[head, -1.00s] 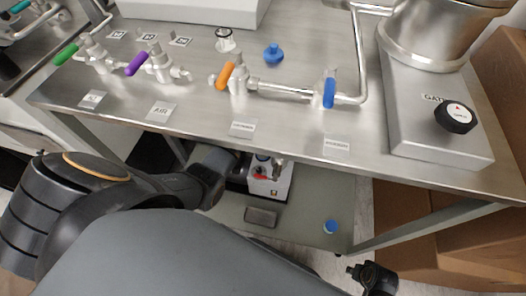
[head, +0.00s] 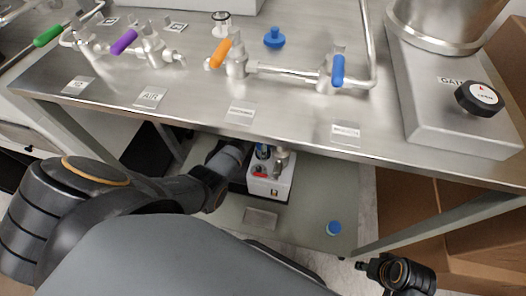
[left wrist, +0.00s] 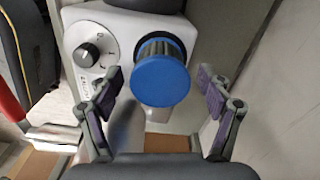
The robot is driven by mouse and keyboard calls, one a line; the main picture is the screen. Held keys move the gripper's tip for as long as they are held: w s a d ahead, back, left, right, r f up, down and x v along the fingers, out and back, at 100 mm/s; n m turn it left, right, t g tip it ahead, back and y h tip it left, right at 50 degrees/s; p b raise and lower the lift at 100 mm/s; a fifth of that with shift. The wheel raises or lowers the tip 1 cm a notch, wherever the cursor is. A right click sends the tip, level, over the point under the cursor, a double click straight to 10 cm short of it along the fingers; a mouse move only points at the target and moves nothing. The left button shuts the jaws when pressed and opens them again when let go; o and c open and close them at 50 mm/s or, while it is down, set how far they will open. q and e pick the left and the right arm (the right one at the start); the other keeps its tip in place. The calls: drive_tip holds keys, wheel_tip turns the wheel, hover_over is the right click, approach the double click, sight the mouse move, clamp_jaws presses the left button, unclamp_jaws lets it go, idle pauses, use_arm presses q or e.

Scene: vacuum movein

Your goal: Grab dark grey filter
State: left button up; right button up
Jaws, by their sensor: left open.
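In the left wrist view a dark grey ribbed cylinder (left wrist: 160,48) with a round blue end (left wrist: 160,81) stands out from a white machine. I cannot tell for sure whether this is the dark grey filter; another dark part (left wrist: 150,4) is cut off above it. My left gripper (left wrist: 160,90) is open, one finger on each side of the blue end, with gaps visible. In the head view my left arm reaches under the table to the white pump (head: 270,180); the table edge partly hides that gripper. A part of my right arm (head: 398,272) shows at the lower right; its fingers are unclear.
A lower shelf (head: 310,190) holds a blue cap (head: 333,228) and a flat grey piece (head: 260,218). Brown boxes (head: 480,235) stand at the right.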

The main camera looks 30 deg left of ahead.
use_arm(q)
drive_tip(key=shift+f, duration=0.5)
drive_tip(key=shift+c, duration=0.2)
drive_tip(key=c, duration=1.2)
drive_tip(key=shift+c, duration=0.3)
drive_tip(key=shift+r, duration=0.1)
